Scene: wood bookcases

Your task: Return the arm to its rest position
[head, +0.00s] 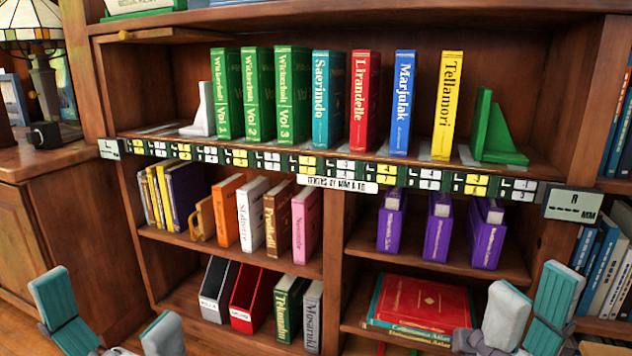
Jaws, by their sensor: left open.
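My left gripper (108,318) is at the bottom left, in front of the bookcase. Its teal-padded fingers are spread apart with nothing between them. My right gripper (533,300) is at the bottom right, in front of the lower shelves. Its two fingertips stand apart and I see nothing held between them. Both grippers are cut by the bottom edge, and neither visibly touches a book.
The wooden bookcase (335,232) fills the view. Its upper shelf holds upright books, including a yellow one (447,105), between a white bookend (203,110) and a green bookend (493,128). Purple books (437,228) and a flat red book (420,305) are below. A cabinet (70,220) stands left.

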